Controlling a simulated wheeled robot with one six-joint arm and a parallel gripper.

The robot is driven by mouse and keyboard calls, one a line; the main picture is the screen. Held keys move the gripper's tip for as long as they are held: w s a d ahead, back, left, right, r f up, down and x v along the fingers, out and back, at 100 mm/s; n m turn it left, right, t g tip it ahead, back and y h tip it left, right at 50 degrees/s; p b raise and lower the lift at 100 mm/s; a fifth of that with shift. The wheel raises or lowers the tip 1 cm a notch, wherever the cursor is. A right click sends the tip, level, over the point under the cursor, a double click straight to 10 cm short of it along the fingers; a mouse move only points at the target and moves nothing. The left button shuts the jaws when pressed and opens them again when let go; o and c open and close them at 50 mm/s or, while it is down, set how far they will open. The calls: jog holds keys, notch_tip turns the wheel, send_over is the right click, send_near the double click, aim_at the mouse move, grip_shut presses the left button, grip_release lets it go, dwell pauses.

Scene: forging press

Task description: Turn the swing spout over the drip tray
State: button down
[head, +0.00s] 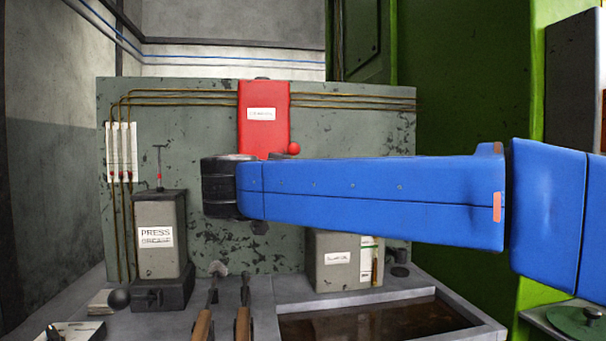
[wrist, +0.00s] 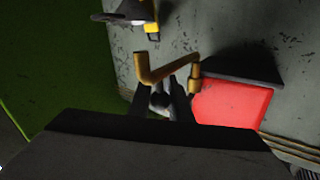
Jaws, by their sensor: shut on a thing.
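The brass swing spout (wrist: 168,70) shows in the wrist view as a bent tube, joined to a short upright piece beside the red tank (wrist: 232,103). My gripper (wrist: 172,100) is shut on the spout, its dark fingers around the near side of the tube. In the head view the red tank (head: 263,112) hangs on the grey panel, and my blue arm hides the spout and my fingers. The drip tray (head: 478,312) is at the lower right of the head view, with dark liquid in it. I cannot tell whether the spout's mouth is above it.
A press grease box (head: 160,235) stands left on the bench. A grey-green container (head: 335,262) stands behind the tray, with a small dark cup (head: 399,271) beside it. Two wooden-handled tools (head: 243,310) lie left of the tray. Thin brass pipes (head: 350,97) run along the panel.

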jog(key=shift+a+r, duration=0.1)
jog(key=c, duration=1.6)
grip_release()
jog(key=shift+s+a, duration=0.1)
jog(key=shift+s, duration=0.05)
jog(key=v, duration=1.7)
jog(key=shift+s, duration=0.1)
jog(key=shift+s, duration=0.1)
